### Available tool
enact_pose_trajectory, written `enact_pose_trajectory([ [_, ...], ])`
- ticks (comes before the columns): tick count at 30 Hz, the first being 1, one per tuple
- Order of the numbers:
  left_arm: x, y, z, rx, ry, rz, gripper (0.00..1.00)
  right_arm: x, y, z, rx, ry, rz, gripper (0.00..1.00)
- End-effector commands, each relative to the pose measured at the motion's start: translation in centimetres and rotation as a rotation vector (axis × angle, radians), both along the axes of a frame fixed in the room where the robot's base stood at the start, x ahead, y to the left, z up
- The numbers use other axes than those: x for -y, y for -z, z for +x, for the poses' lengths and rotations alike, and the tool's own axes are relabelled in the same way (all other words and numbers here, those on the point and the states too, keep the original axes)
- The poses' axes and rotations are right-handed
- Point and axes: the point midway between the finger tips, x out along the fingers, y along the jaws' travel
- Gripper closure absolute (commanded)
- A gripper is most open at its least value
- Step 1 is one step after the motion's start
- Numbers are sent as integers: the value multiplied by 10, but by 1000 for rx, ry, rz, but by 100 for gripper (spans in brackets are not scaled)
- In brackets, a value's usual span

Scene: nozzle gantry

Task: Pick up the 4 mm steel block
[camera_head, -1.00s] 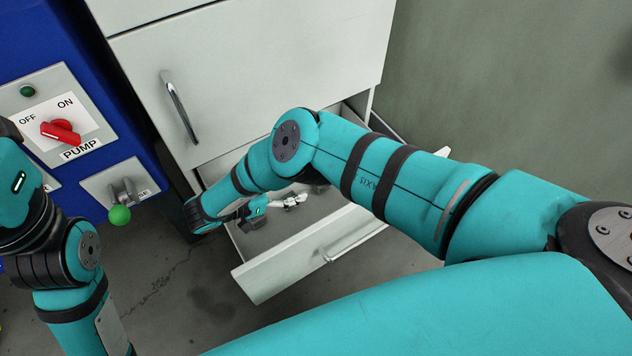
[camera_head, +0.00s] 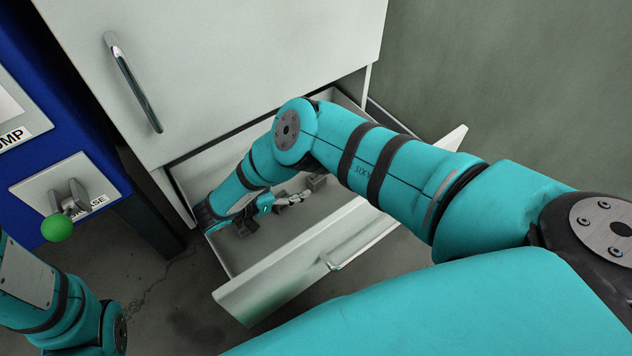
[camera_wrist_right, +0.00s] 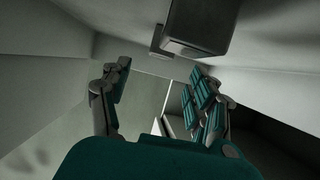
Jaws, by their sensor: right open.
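My right gripper (camera_head: 286,200) is inside the open drawer, partly hidden by my own arm. In the right wrist view my right gripper (camera_wrist_right: 160,74) has its two fingers wide apart with nothing between them. A dark grey block (camera_wrist_right: 200,24) shows at the top of that view, beyond the fingertips and not touching them. I cannot read any size mark, so I cannot tell which is the 4 mm steel block. My left gripper is out of view.
The pulled-out drawer (camera_head: 262,290) has walls close around the right gripper. The grey cabinet front (camera_head: 220,70) with a handle (camera_head: 132,80) stands above it. A blue pump housing with a green-knobbed lever (camera_head: 57,228) is at the left.

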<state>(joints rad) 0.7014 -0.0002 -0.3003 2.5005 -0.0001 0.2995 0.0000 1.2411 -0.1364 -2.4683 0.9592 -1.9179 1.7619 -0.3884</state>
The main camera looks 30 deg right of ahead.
Motion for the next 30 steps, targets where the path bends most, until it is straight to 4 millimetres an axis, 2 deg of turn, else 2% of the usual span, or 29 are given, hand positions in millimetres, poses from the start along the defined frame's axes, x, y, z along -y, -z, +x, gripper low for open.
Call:
enact_pose_trajectory([
  [5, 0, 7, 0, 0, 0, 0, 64, 13, 7, 3, 1, 1, 0, 38],
  [14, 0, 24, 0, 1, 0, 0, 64, 54, 24, 11, 1, 2, 0, 38],
  [23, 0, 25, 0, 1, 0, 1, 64, 59, 25, 12, 1, -1, 1, 38],
  [30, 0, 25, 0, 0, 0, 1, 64, 59, 25, 11, 1, 0, 1, 67],
])
